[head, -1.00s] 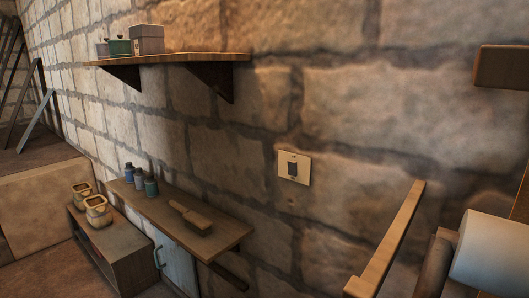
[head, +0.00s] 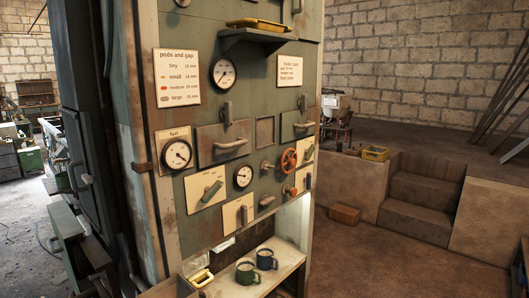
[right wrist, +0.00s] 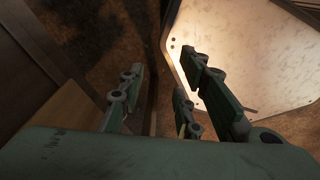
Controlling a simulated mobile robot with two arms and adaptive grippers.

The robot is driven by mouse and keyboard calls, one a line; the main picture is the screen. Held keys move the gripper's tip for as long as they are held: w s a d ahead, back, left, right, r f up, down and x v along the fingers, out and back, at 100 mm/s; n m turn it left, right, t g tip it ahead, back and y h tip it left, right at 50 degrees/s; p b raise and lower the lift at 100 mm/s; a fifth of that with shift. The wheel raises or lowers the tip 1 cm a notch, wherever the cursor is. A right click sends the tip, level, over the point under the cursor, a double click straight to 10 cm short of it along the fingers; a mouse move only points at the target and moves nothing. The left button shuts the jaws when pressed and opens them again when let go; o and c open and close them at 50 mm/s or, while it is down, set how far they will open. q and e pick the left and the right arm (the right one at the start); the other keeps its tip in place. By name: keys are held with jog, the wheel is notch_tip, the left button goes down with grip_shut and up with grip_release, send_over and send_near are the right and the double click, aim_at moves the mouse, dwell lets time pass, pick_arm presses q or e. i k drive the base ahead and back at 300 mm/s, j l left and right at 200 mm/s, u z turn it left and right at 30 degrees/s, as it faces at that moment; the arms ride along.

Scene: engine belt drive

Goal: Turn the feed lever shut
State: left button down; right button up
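A tall green machine panel (head: 222,125) stands at the middle of the head view, with gauges, handles and levers. A green lever (head: 211,191) sits slanted on a cream plate at lower left, under the fuel gauge (head: 178,153). A small dark lever (head: 243,214) stands upright on another cream plate to its right. More small levers sit near an orange handwheel (head: 288,161). I cannot read which one is the feed lever. My right gripper (right wrist: 160,80) is open and empty in the right wrist view, with no lever near it. My left gripper is not in view.
A yellow tray (head: 255,24) sits on a bracket above. Stone-coloured steps (head: 423,187) and a brown box (head: 344,214) are to the right; floor before them looks free.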

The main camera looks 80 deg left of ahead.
aim_at(309, 152)
jog(key=u, duration=2.45)
jog(key=l, duration=0.1)
